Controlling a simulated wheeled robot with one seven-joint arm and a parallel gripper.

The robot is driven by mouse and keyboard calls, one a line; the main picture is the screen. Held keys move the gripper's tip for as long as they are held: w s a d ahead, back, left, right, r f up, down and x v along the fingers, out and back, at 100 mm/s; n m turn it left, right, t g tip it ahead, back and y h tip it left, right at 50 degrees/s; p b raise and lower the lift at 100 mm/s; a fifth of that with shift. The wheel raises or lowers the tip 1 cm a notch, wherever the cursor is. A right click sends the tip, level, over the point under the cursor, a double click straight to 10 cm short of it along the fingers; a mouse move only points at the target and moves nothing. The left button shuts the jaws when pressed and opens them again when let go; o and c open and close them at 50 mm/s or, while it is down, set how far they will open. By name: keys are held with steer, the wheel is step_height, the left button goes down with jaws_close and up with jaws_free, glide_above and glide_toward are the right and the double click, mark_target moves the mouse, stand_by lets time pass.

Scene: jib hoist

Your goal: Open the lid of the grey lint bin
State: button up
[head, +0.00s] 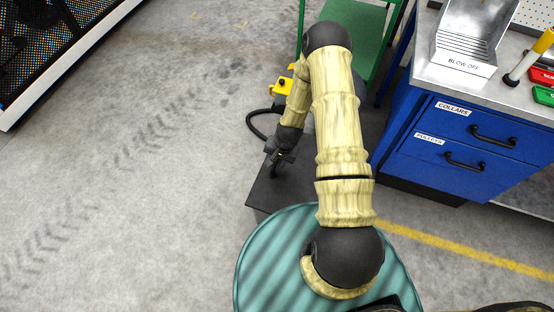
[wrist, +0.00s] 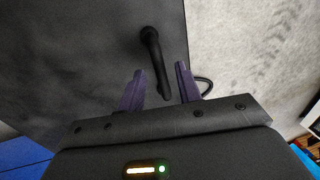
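A dark grey box top, which looks like the lid of the lint bin (head: 262,190), shows in the head view, partly hidden behind my arm. In the wrist view the dark grey lid (wrist: 75,50) fills the left and middle. A black bar handle (wrist: 152,48) stands on it. My gripper (head: 274,168) is over this lid in the head view. In the wrist view my gripper (wrist: 160,69) is open, with one purple finger on each side of the handle's near end. A gap shows beside the handle, so it is not clamped.
A blue drawer cabinet (head: 455,145) with a metal worktop stands at right. A green stand (head: 370,35) and a yellow item (head: 281,88) with a black hose are behind the arm. Concrete floor (head: 130,190) is clear at left.

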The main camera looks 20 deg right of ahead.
steer(key=shift+f, duration=0.1)
jaws_close()
stand_by(0.3)
